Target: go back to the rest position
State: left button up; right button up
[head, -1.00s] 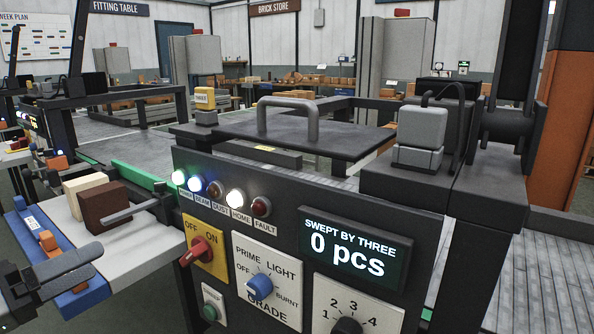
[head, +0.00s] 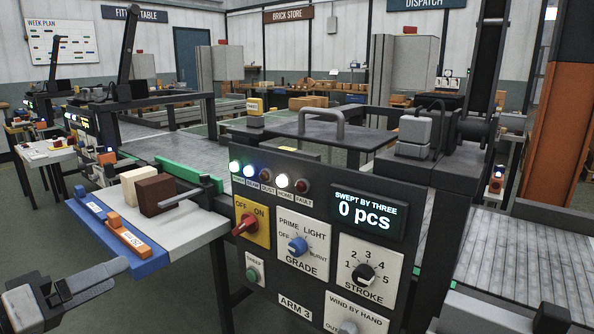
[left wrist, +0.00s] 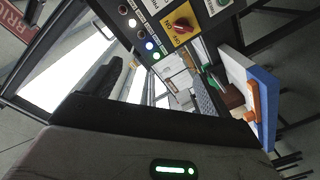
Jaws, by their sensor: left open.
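My left gripper (head: 112,273) is at the lower left of the head view. It is open, with nothing seen between its fingers, in front of and apart from the blue-edged side shelf (head: 135,263). The left wrist view is tilted and shows the control panel and that shelf beyond the gripper. A dark part at the bottom right edge of the head view may be my right gripper (head: 550,319); it is cut off and its fingers are unclear.
The panel has a red off/on switch (head: 245,224), a blue grade knob (head: 297,246), a stroke knob (head: 363,273) and a display (head: 367,213) reading 0 pcs. A cream brick (head: 138,187) and a brown brick (head: 156,194) stand on the shelf. Open floor (head: 45,225) lies left.

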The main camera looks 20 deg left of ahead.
pick_arm(q)
jog(key=w+d+f+g+y+p, duration=0.1)
jog(key=d+f+g, duration=0.15)
jog(key=f, duration=0.55)
jog(key=w+d+f+g+y, duration=0.1)
jog(key=d+f+y, duration=0.15)
jog(key=f, duration=0.55)
jog(key=s+d+f+m+g+p, duration=0.1)
jog(key=s+d+f+m, duration=0.1)
jog(key=d+f, duration=0.3)
jog(key=s+d+f+m+g+h+p, duration=0.1)
jog(key=s+d+f+m, duration=0.2)
jog(key=d, duration=0.9)
notch_tip(320, 180, down, 2)
jog(key=shift+d+f+m, duration=0.15)
jog(key=shift+d+m, duration=0.1)
jog(key=shift+m, duration=0.65)
pick_arm(e)
jog(key=shift+w+d+r, duration=0.25)
jog(key=shift+w+r, duration=0.1)
jog(key=shift+w, duration=0.1)
